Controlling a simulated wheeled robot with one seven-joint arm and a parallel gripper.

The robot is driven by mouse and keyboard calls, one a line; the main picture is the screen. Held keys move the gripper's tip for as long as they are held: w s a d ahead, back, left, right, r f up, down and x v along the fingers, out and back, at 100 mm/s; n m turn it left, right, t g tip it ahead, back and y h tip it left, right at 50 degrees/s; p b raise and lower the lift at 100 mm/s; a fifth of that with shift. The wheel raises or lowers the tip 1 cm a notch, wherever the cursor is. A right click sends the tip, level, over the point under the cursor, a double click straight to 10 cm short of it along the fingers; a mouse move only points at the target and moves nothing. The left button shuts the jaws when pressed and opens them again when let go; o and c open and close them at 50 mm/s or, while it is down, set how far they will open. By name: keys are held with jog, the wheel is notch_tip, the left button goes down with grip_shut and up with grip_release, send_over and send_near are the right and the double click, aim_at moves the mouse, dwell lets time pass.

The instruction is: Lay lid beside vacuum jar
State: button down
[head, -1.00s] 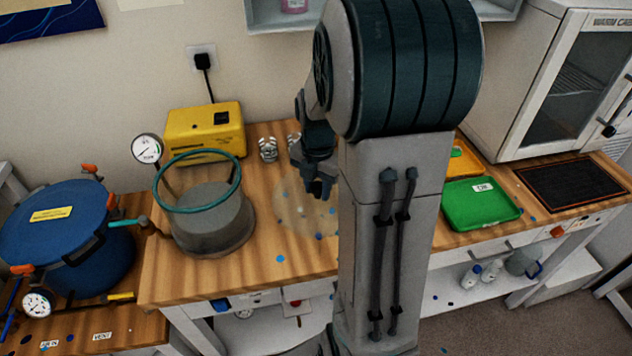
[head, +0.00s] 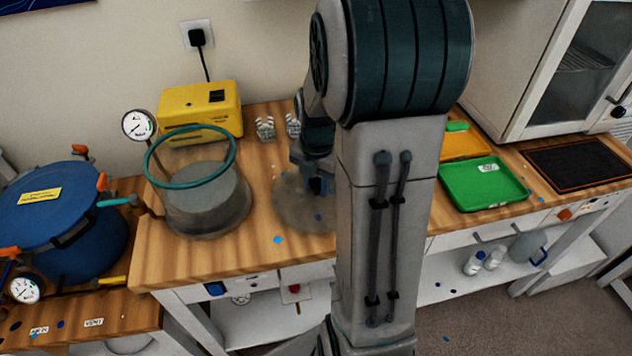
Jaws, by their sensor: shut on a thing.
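The vacuum jar (head: 205,205) is a clear vessel with a teal ring around its open top and a grey mass inside. It stands at the left of the wooden bench. The lid (head: 295,211) is a see-through greyish disc to the right of the jar, apart from it, at or just above the bench top. I cannot tell if it touches the wood. My gripper (head: 316,187) points down over the lid and is shut on it near its middle. My arm hides the lid's right edge.
A yellow pump box (head: 200,112) and a dial gauge (head: 139,125) stand behind the jar. Small pale objects (head: 266,128) sit behind the lid. A blue pot (head: 62,220) is at far left. Green (head: 484,184) and orange (head: 465,146) trays lie right of my arm.

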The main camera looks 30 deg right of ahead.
aim_at(317, 182)
jog(key=shift+f+b, duration=0.4)
jog(key=shift+f, duration=0.05)
jog(key=c, duration=1)
grip_release()
notch_tip(317, 182, up, 8)
jog(key=p, duration=0.6)
